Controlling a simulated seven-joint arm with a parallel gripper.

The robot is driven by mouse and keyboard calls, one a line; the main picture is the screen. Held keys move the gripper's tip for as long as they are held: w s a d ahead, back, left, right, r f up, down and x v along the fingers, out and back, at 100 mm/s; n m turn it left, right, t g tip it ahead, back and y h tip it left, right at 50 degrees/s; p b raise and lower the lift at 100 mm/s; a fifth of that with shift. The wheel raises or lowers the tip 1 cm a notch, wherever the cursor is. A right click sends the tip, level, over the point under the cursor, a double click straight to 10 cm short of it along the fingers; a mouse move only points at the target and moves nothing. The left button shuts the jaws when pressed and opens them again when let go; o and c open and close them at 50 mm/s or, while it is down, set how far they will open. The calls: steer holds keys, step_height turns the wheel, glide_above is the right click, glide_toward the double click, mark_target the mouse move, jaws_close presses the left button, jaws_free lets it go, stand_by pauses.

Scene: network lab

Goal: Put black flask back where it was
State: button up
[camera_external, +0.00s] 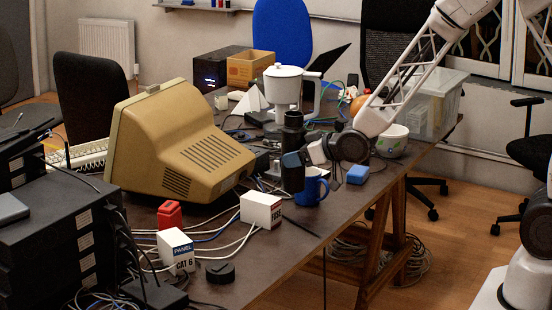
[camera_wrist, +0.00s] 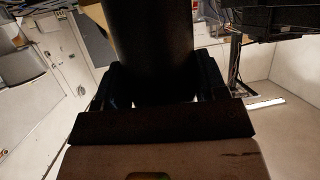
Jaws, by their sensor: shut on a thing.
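The black flask (camera_external: 293,165) is a tall dark cylinder, upright, near the right part of the table in the external view. My gripper (camera_external: 296,159) is shut on its side and reaches it from the right. In the wrist view the flask (camera_wrist: 152,40) fills the top middle, between the two dark fingers of my gripper (camera_wrist: 160,90). A blue mug (camera_external: 311,188) stands just right of the flask's lower part. I cannot tell whether the flask's base touches the table.
A beige monitor (camera_external: 170,145) stands to the left. White boxes (camera_external: 261,209) and cables lie in front of it. A blue block (camera_external: 357,174) and a white-green bowl (camera_external: 391,142) are to the right. A white jug (camera_external: 283,88) stands behind. The table's right edge is close.

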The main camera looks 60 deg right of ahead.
steer(key=shift+s+a+n+g+y, duration=1.9)
steer(key=shift+s+a+n+y, duration=1.85)
steer(key=shift+s+a, duration=2.1)
steer(key=shift+w+a+f, duration=0.1)
steer(key=shift+w+f, duration=0.05)
steer(key=shift+f, duration=0.8)
steer(key=shift+w+a+f, duration=0.1)
steer(key=shift+w+f, duration=0.05)
steer(key=shift+f, duration=0.75)
steer(key=shift+w+a+f, duration=0.1)
steer(key=shift+w+f, duration=0.05)
steer(key=shift+f, duration=0.8)
steer(key=shift+w, duration=0.1)
steer(key=w+a+f, duration=0.1)
steer(key=w+a, duration=0.3)
steer(key=w, duration=1.1)
steer(key=shift+w+f, duration=0.15)
steer(key=shift+f, duration=0.05)
steer(key=shift+f, duration=0.1)
steer(key=shift+f, duration=1.7)
